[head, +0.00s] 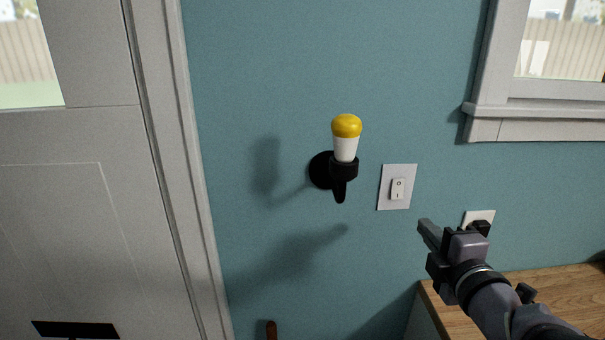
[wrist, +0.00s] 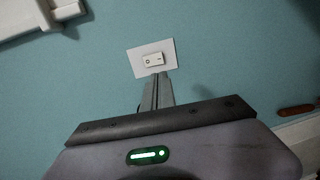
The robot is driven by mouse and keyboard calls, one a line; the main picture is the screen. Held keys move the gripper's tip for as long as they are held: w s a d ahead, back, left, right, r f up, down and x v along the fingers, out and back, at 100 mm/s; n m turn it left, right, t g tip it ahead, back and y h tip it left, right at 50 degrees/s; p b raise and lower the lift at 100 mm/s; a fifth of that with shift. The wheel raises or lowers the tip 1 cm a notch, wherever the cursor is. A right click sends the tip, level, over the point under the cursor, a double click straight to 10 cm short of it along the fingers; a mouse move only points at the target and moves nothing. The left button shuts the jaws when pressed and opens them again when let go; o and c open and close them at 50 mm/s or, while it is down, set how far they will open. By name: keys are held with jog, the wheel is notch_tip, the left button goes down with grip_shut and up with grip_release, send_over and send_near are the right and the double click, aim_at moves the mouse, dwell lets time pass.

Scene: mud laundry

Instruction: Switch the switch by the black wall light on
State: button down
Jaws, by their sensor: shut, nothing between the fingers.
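The black wall light (head: 343,165) is mounted on the teal wall, with a white bulb that has a yellow top. Just right of it is the white switch plate (head: 385,198) with a rocker switch (head: 398,189) marked O at the top and I at the bottom. My gripper (head: 423,226) is shut and empty, below and right of the switch in the head view. In the wrist view the shut fingers (wrist: 157,77) point at the lower edge of the rocker switch (wrist: 153,60). I cannot tell whether they touch it.
A white door (head: 85,220) with a pane stands at the left. A window sill (head: 540,112) is at the upper right. Another white wall plate (head: 480,216) is partly behind my gripper. A wooden counter top (head: 570,290) is at the lower right.

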aim_at(398, 197)
jog(key=w+p, duration=0.2)
jog(key=w, duration=0.1)
jog(key=w+f+p, duration=0.1)
jog(key=w+p, duration=0.1)
jog(key=w, duration=0.2)
jog(key=w+p, duration=0.3)
jog(key=w, duration=0.1)
jog(key=shift+f, duration=0.25)
jog(key=shift+w, duration=0.7)
